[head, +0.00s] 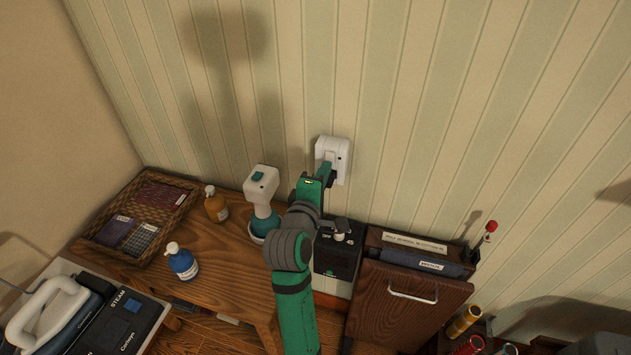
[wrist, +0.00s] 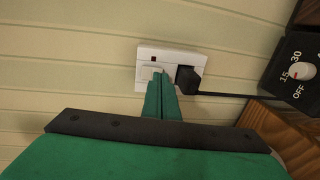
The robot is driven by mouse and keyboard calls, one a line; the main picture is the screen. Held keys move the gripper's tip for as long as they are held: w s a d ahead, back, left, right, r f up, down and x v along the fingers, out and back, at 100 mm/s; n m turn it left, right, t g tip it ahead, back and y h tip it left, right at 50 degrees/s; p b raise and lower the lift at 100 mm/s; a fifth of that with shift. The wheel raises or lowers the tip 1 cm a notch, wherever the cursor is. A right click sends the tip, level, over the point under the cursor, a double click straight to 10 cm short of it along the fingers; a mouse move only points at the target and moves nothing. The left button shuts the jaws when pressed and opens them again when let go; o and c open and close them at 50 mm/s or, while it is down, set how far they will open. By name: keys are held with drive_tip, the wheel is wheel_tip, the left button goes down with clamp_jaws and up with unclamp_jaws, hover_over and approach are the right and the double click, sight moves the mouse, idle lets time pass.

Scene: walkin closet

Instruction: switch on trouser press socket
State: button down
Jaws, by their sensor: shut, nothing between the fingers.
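The white wall socket (head: 341,148) is on the striped wall above the trouser press (head: 398,298). In the wrist view the socket plate (wrist: 174,53) shows a pale rocker switch (wrist: 147,73) on its left, a small dark reddish mark above it, and a black plug (wrist: 189,80) in its right half. My gripper (head: 324,173) is shut and empty, with its green fingertips at the socket; they also show in the wrist view (wrist: 160,84). The fingertips overlap the plate between switch and plug and hide part of it. I cannot tell whether they touch or which way the switch sits.
A black dial box (wrist: 298,70) stands beside the press, and the plug's cable runs towards it. A white-and-teal steamer (head: 262,187), an amber bottle (head: 215,205), a blue bottle (head: 182,262) and a wicker tray (head: 187,206) stand on the wooden table to the left. The wall above is clear.

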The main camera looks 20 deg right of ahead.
drive_tip(key=shift+w+d, duration=0.3)
drive_tip(key=shift+w, duration=0.05)
drive_tip(key=shift+f, duration=0.1)
idle(0.3)
drive_tip(key=s+a+f, duration=0.1)
drive_tip(key=s+a, duration=0.6)
drive_tip(key=s, duration=0.4)
drive_tip(key=shift+s+a+f, duration=0.15)
drive_tip(key=shift+a+f, duration=0.2)
drive_tip(key=shift+a, duration=0.05)
drive_tip(key=shift+a, duration=0.1)
drive_tip(key=shift+s, duration=0.1)
